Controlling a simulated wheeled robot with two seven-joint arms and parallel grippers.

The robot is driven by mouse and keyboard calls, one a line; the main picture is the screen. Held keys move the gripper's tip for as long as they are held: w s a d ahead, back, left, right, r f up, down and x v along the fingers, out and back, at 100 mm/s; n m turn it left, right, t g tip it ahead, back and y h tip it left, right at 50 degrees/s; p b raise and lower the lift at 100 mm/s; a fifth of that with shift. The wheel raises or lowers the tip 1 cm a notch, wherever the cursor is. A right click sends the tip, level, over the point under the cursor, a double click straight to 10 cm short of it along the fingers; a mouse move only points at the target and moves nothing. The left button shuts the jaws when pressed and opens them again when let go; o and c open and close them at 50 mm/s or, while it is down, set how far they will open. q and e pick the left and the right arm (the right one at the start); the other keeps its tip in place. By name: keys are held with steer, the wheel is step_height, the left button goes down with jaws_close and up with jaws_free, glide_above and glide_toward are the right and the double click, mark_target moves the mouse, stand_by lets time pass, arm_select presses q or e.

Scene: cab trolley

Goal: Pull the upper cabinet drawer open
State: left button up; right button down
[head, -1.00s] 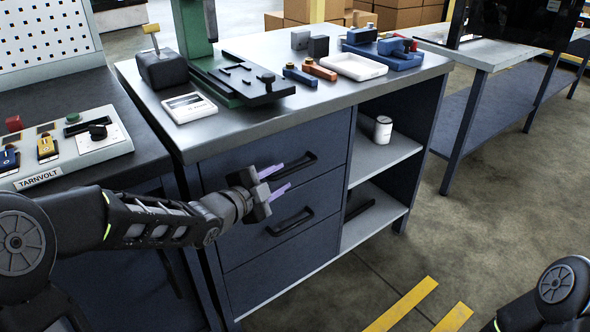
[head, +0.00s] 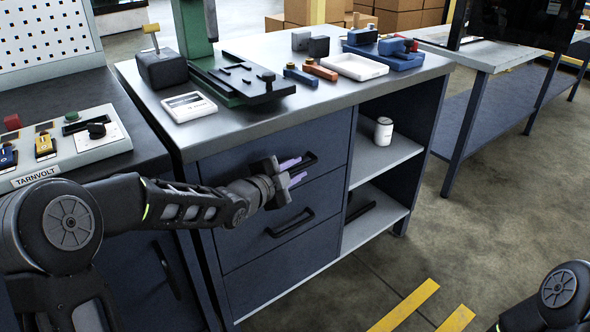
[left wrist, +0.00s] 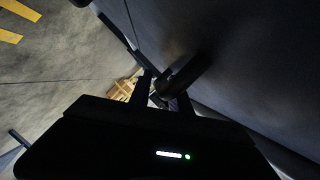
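The upper drawer (head: 240,160) is a dark blue front under the worktop of the cabinet, and it looks flush and closed. Its black bar handle (head: 311,160) is partly hidden by my left gripper. My left gripper (head: 303,168) is at this handle, with its two purple-lit fingers apart, one higher and one lower. In the left wrist view the dark fingers (left wrist: 158,92) show a gap, with a dark bar beside them close to the drawer face. I cannot tell whether they touch the handle. My right gripper is not in view.
A lower drawer handle (head: 290,223) sits below. Open shelves (head: 385,155) with a white can (head: 383,131) are to the right. The worktop (head: 240,125) carries a green stand, a white tray (head: 357,66) and tools. The floor in front is clear, with yellow stripes.

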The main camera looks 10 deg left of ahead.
arm_select(q)
jaws_close()
stand_by(1.1)
